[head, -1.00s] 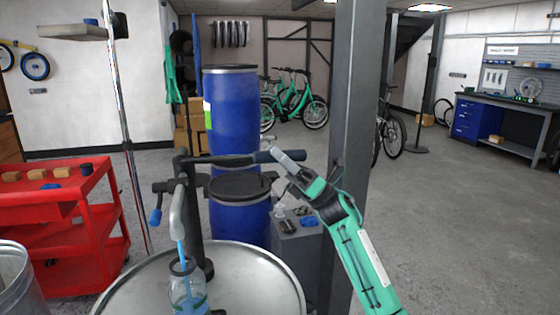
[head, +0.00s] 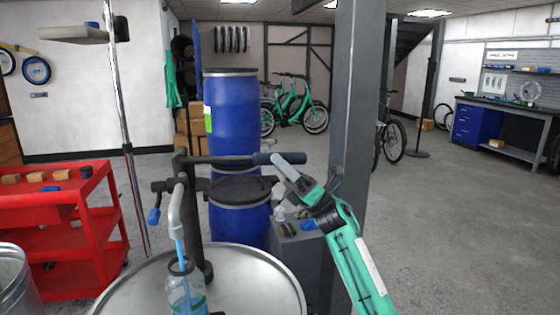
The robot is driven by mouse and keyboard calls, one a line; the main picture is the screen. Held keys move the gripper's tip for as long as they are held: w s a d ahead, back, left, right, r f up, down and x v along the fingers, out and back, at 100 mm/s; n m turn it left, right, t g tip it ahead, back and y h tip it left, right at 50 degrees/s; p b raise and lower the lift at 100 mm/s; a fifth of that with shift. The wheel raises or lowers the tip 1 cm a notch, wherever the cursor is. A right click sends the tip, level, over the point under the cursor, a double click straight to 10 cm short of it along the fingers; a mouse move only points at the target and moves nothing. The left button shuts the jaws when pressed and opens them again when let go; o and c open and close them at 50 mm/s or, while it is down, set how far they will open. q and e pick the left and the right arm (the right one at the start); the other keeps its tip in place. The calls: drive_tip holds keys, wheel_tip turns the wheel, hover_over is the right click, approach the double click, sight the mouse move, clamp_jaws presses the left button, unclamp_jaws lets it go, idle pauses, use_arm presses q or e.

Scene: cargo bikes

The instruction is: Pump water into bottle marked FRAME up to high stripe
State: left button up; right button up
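A clear bottle (head: 187,298) stands on the steel drum lid at the bottom, cut off by the frame edge. Its mouth is under the grey pump spout (head: 177,215). A thin blue stream (head: 180,250) runs from the spout into it. Bluish water shows low in the bottle; its marking and stripes cannot be read. The pump handle (head: 225,161) reaches right, nearly level, to a dark blue grip. My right gripper (head: 284,163) is at the grip's end, its fingers closed about it. My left gripper is out of view.
The drum lid (head: 255,280) is bare to the right of the pump. Blue barrels (head: 233,120) stand behind it. A grey post (head: 350,130) rises close behind my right arm. A red cart (head: 75,240) and a metal bin (head: 15,275) are at left.

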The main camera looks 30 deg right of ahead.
drive_tip(key=shift+o, duration=0.4)
drive_tip(key=shift+d+r, duration=0.1)
drive_tip(key=shift+r, duration=0.05)
drive_tip(key=shift+s+d+f, duration=0.1)
drive_tip(key=shift+d+f, duration=0.1)
drive_tip(key=shift+f, duration=0.1)
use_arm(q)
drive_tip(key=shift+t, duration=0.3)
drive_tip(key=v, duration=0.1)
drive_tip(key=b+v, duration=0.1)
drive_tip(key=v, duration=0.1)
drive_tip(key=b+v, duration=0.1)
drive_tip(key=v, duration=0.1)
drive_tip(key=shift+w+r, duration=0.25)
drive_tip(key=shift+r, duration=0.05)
use_arm(e)
drive_tip(key=v, duration=1.3)
